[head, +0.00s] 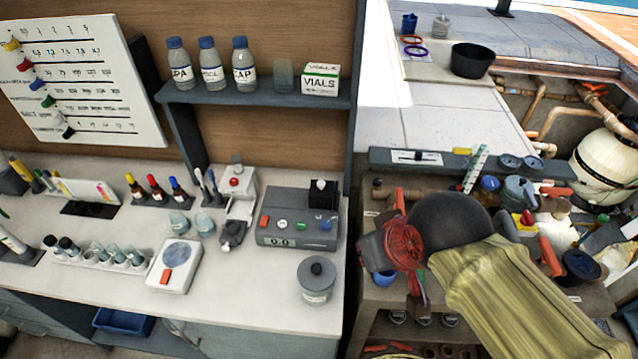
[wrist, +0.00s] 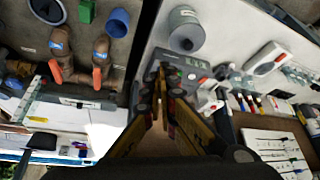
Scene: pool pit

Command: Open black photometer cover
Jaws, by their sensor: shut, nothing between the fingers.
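The photometer (head: 285,239) is a grey box with coloured buttons and a small display on the pale counter. Its black cover (head: 323,194) stands at the back right of its top and looks closed. My gripper (head: 388,246) is right of the photometer in the head view, apart from it; its fingertips are hard to make out there. In the wrist view my gripper (wrist: 161,78) is shut and empty, its fingertips overlapping the photometer (wrist: 186,68) in the picture. The cover is not clearly visible there, probably behind the fingers.
A lidded grey jar (head: 316,280) stands in front of the photometer. A white stand (head: 238,192) and a small scale-like device (head: 174,265) are to its left. A shelf (head: 260,95) with bottles hangs above. A dark upright panel edge (head: 352,130) separates the counter from the pipework area.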

